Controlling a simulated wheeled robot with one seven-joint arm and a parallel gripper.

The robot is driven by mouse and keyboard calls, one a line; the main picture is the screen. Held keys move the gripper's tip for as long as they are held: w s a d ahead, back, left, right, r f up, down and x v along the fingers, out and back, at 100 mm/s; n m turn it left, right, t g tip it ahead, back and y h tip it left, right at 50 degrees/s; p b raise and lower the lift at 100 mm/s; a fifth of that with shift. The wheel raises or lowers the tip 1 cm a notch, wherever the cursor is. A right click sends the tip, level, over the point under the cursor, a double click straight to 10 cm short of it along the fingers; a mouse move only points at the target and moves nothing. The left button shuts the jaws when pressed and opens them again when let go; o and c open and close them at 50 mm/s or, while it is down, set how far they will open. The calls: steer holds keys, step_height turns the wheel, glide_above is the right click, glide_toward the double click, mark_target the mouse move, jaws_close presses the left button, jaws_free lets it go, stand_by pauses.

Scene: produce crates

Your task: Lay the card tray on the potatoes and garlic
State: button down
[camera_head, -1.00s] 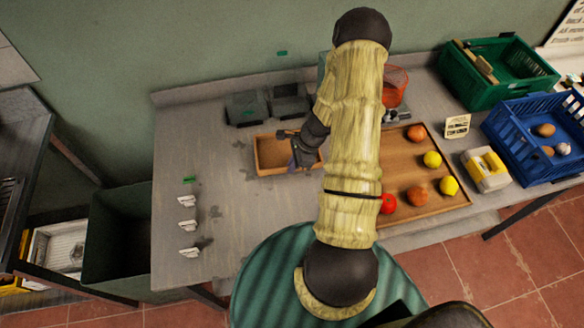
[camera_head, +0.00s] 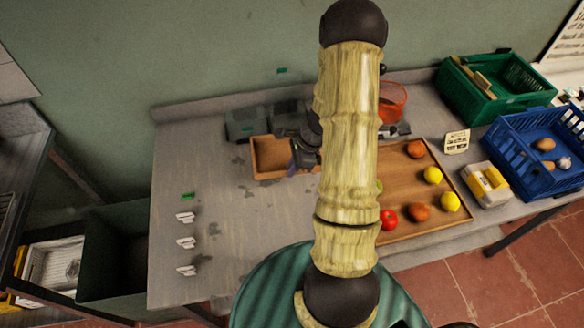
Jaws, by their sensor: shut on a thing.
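The card tray (camera_head: 268,174), a shallow brown open box, is on the left side of the work table. My gripper (camera_head: 302,153) is at its right end and shut on it. My arm and wrist hide the grip and the tray's right end. The tray seems slightly raised, but its clearance is hard to tell. Brown potatoes (camera_head: 545,144) and white garlic (camera_head: 564,163) lie in the blue crate (camera_head: 508,150) at the far right, well away from my gripper.
A wooden tray (camera_head: 404,170) of fruit lies between the card tray and the blue crate. A yellow-and-white box (camera_head: 487,184) stands beside the crate. A green crate (camera_head: 492,92) and an orange basket (camera_head: 391,101) are at the back. The table's left front is mostly clear.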

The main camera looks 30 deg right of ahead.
mark_target(265, 173)
steer(key=w+a+n+g, duration=0.1)
steer(key=a+n, duration=0.1)
steer(key=n, duration=0.1)
steer(key=w+a+n+g, duration=0.1)
steer(key=a+n, duration=0.2)
steer(key=w+a+f+n+g, duration=0.1)
steer(key=a+n, duration=0.1)
steer(key=n, duration=0.1)
steer(key=shift+a+n+g, duration=0.3)
steer(key=shift+n+g, duration=0.1)
steer(key=w+a+f+n+g+h, duration=0.1)
steer(key=a+n+h, duration=0.3)
steer(key=n, duration=0.8)
steer(key=shift+w+a+g, duration=0.6)
steer(key=shift+a+g, duration=0.1)
steer(key=shift+a, duration=0.05)
steer(key=shift+f, duration=0.1)
